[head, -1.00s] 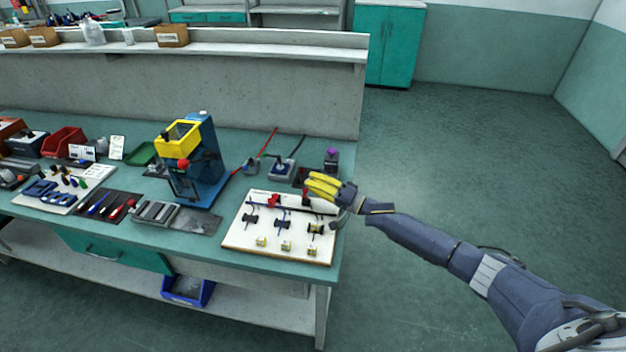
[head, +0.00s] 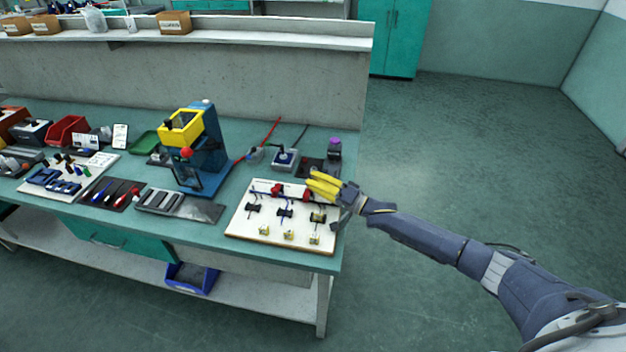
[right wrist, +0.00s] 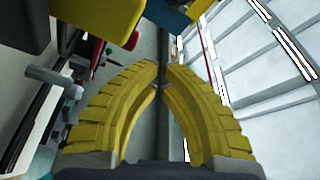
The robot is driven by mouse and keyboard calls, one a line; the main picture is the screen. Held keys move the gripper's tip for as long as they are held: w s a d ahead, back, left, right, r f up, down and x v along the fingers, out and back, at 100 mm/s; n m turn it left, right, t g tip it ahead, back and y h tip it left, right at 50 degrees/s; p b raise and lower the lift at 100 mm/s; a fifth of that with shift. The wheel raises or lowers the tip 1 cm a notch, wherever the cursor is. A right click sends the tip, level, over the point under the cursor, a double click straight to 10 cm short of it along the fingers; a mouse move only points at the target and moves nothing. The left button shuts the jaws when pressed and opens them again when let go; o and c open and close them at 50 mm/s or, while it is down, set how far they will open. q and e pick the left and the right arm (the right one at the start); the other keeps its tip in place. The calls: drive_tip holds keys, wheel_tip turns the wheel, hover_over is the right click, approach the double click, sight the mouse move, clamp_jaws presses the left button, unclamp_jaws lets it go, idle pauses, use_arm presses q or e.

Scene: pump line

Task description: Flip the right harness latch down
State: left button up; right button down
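A cream harness board (head: 238,226) lies at the bench's right end in the head view. Two red latches show near its far edge: the left one (head: 277,190) and the right one (head: 303,194). The right latch sits low, at about the same height as the left one. My right gripper (head: 311,183) has yellow fingers and is just above and beside the right latch; contact cannot be told. In the right wrist view its fingertips (right wrist: 161,78) meet with nothing seen between them. A red part (right wrist: 97,55) shows left of the fingers there. My left gripper is out of view.
Dark clips and pale yellow blocks sit on the board's near part. A grey box with a blue top (head: 285,159) and a purple-capped part (head: 335,147) stand behind it. A blue press (head: 207,150) stands to the left. Open floor lies right of the bench.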

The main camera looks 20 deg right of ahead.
drive_tip(key=shift+r, duration=0.45)
drive_tip(key=s+d, duration=0.1)
drive_tip(key=d, duration=0.1)
drive_tip(key=s+d, duration=0.2)
drive_tip(key=d, duration=0.1)
drive_tip(key=s+d, duration=0.1)
drive_tip(key=d, duration=0.2)
drive_tip(key=shift+s+d+f, duration=0.1)
drive_tip(key=shift+s+d, duration=0.05)
drive_tip(key=shift+s, duration=0.1)
